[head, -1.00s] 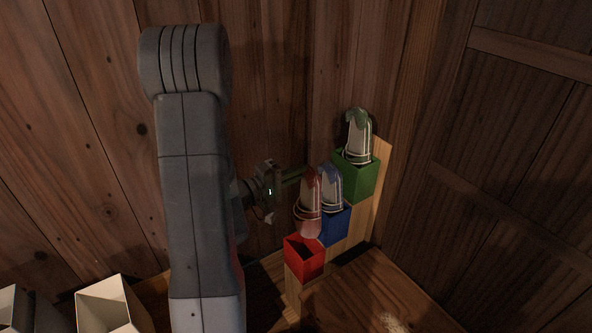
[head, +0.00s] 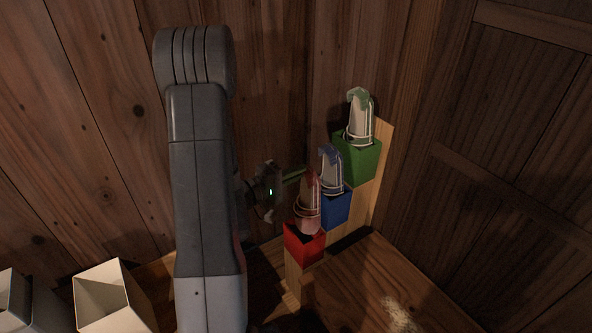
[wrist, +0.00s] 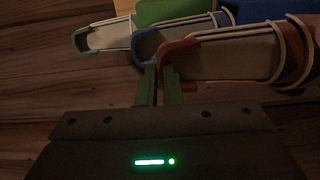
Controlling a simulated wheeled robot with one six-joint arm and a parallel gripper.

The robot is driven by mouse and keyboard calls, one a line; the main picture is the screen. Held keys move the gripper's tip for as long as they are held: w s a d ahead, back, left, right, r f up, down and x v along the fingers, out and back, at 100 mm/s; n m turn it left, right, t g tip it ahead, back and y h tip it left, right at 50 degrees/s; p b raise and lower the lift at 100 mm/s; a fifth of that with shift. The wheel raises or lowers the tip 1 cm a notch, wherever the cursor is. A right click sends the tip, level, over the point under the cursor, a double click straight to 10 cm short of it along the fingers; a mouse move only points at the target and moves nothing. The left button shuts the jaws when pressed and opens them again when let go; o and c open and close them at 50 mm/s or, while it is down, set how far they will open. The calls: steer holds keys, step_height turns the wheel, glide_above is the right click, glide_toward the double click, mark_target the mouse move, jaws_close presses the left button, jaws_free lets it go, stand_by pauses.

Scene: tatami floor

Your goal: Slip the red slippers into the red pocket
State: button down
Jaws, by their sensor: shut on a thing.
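The red slippers (head: 309,205) stand upright over the red pocket (head: 304,245), their lower end at or just inside its opening; how deep I cannot tell. My gripper (head: 299,174) comes from the left and is shut on the upper end of the red slippers. In the wrist view, my gripper's green fingers (wrist: 159,82) reach the near end of the red slippers (wrist: 225,58). The red pocket's inside is mostly hidden by the slippers.
Blue slippers (head: 329,172) stand in the blue pocket (head: 336,211), close behind. Green slippers (head: 359,120) stand in the green pocket (head: 358,162). The pockets climb a wooden stepped stand (head: 379,190) by the wall. White open boxes (head: 124,300) are at lower left.

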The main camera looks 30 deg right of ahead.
mark_target(307, 186)
steer(key=shift+f+b, duration=3.25)
steer(key=shift+b, duration=0.7)
steer(key=c, duration=1.5)
jaws_free()
steer(key=a, duration=0.4)
steer(key=a+p, duration=0.1)
steer(key=a, duration=0.4)
steer(key=s+a+p, duration=0.1)
steer(key=a, duration=0.3)
steer(key=shift+a, duration=0.4)
steer(key=shift+d, duration=0.1)
steer(key=shift+w+d+b, duration=0.15)
steer(key=shift+d+b, duration=0.2)
steer(key=shift+d, duration=1.8)
steer(key=shift+w+d+b, duration=0.2)
steer(key=shift+d+b, duration=0.1)
steer(key=shift+d, duration=1.9)
steer(key=shift+w+d+b, duration=0.15)
steer(key=shift+d+b, duration=0.2)
steer(key=shift+d, duration=1.8)
